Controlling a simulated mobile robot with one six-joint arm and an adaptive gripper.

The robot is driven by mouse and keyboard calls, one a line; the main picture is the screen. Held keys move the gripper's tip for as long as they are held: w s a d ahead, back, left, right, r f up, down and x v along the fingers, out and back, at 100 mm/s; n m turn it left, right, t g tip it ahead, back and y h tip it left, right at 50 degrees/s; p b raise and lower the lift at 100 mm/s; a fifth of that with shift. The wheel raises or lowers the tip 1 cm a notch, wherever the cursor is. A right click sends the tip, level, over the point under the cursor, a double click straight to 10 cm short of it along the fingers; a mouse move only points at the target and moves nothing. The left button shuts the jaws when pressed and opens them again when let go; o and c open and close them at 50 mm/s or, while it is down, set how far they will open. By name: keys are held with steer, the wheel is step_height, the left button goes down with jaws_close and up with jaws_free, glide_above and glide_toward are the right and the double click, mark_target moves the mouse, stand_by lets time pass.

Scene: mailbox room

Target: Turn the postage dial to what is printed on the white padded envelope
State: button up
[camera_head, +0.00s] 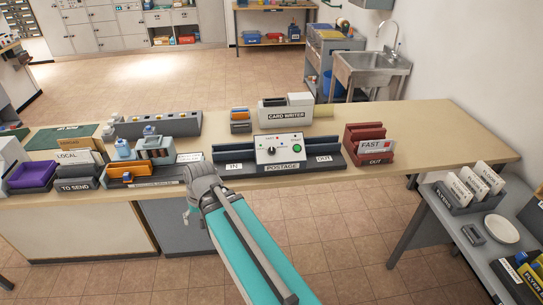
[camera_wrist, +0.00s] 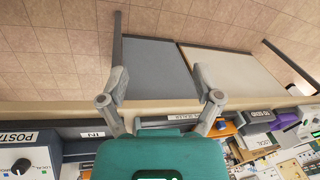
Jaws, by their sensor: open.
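The postage machine (camera_head: 306,149) stands on the counter, with a dark dial (camera_head: 271,151) on its pale front and a green button to the dial's right. In the wrist view the dial (camera_wrist: 20,166) shows at the lower left corner. The dial's setting is too small to read. My gripper (camera_head: 188,211) is at the counter's front edge, left of the machine and apart from the dial. In the wrist view my gripper (camera_wrist: 158,82) has its fingers spread with nothing between them. I cannot make out the white padded envelope for certain, nor any print on it.
A red OUT holder (camera_head: 371,153) with an envelope marked FAST stands right of the machine. A card writer (camera_head: 286,110) is behind it. The TO SEND tray (camera_head: 76,180) and a purple tray (camera_head: 31,175) are at left. A grey side table (camera_head: 450,232) stands at right.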

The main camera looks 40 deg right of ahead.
steer(key=w+d+f+m+t+y+b, duration=0.3)
steer(key=w+d+f+m+t+b, duration=0.15)
steer(key=d+m+b, duration=0.2)
steer(key=m+t+h+b, duration=0.5)
steer(key=m+t+b, duration=0.85)
steer(key=m, duration=1.05)
glide_toward(273, 152)
steer(key=s+g, duration=0.1)
steer(key=s, duration=0.2)
steer(key=shift+r, duration=0.5)
steer(key=shift+n, duration=0.25)
steer(key=w, duration=1.4)
